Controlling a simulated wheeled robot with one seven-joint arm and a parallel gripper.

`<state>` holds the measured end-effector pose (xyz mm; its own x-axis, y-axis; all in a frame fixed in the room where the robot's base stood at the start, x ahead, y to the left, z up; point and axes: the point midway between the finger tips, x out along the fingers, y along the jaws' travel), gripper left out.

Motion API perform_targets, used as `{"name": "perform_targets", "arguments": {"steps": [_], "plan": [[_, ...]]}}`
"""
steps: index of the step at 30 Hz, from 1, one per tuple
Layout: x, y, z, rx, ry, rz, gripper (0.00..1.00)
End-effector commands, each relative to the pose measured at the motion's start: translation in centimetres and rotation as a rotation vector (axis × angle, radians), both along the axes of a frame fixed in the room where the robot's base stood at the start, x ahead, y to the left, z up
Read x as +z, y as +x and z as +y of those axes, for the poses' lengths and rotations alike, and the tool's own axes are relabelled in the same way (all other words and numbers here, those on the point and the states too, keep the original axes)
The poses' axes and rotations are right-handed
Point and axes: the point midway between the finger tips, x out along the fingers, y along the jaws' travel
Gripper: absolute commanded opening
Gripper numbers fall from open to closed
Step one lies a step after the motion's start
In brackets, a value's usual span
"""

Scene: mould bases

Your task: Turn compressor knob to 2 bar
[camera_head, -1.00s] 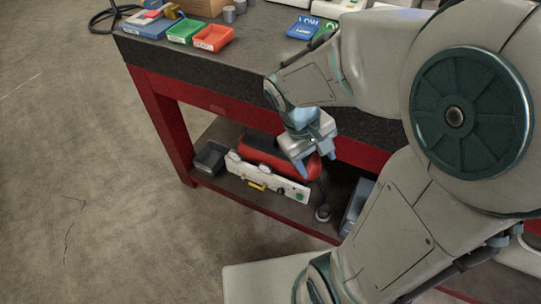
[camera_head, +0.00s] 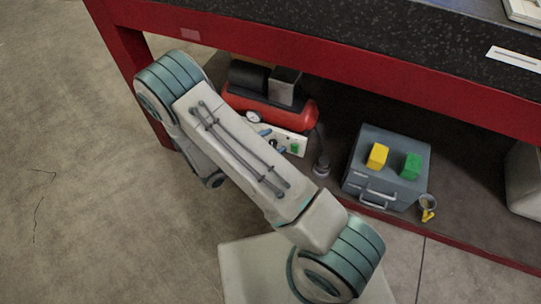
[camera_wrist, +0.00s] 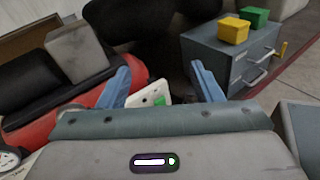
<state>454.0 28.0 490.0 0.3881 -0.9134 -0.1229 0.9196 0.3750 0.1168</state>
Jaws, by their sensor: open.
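The compressor has a red tank (camera_head: 296,116) and a black motor, and sits on the lower shelf. Its white front panel (camera_head: 297,138) carries a round gauge (camera_head: 253,117) and a green button (camera_head: 294,148). My arm covers the panel's left part in the head view, and I cannot make out the knob clearly. In the wrist view my gripper (camera_wrist: 162,80) is open and empty, with blue fingers apart. The panel's end (camera_wrist: 148,93) with the green button shows between them. The gauge (camera_wrist: 8,160) is at the lower left there. Whether a finger touches the panel is unclear.
A grey drawer box (camera_head: 366,160) stands right of the compressor, with a yellow block (camera_head: 377,156) and a green block (camera_head: 411,166) on top. The red table beam (camera_head: 340,67) runs above the shelf. Bare floor lies to the left.

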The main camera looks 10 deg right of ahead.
Motion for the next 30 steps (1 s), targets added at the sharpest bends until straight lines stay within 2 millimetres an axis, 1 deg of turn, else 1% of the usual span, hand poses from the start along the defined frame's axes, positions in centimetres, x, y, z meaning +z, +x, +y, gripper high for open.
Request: {"name": "perform_targets", "arguments": {"steps": [1, 2, 3, 5, 6, 9, 12, 15, 17, 20, 23, 30], "plan": [[-3.9, 0.1, 0.8, 0.072, -0.048, 0.03, 0.59], [-5.3, 0.3, 1.2, 0.116, -0.075, 0.043, 0.59], [-7.3, 0.4, 1.8, 0.173, -0.107, 0.062, 0.59], [-10.0, 0.5, 2.7, 0.255, -0.153, 0.087, 0.59], [-11.8, 0.6, 3.2, 0.307, -0.178, 0.102, 0.59], [-15.3, 0.4, 4.3, 0.415, -0.233, 0.134, 0.59], [-17.8, 0.2, 5.1, 0.493, -0.269, 0.155, 0.59], [-19.1, 0.1, 5.5, 0.538, -0.289, 0.167, 0.59], [-19.5, 0.2, 5.6, 0.552, -0.294, 0.171, 0.59], [-19.6, 0.7, 5.2, 0.556, -0.297, 0.171, 0.59], [-19.6, 1.9, 4.3, 0.554, -0.297, 0.171, 0.59], [-19.8, 6.0, 1.3, 0.551, -0.296, 0.169, 0.59]]}}
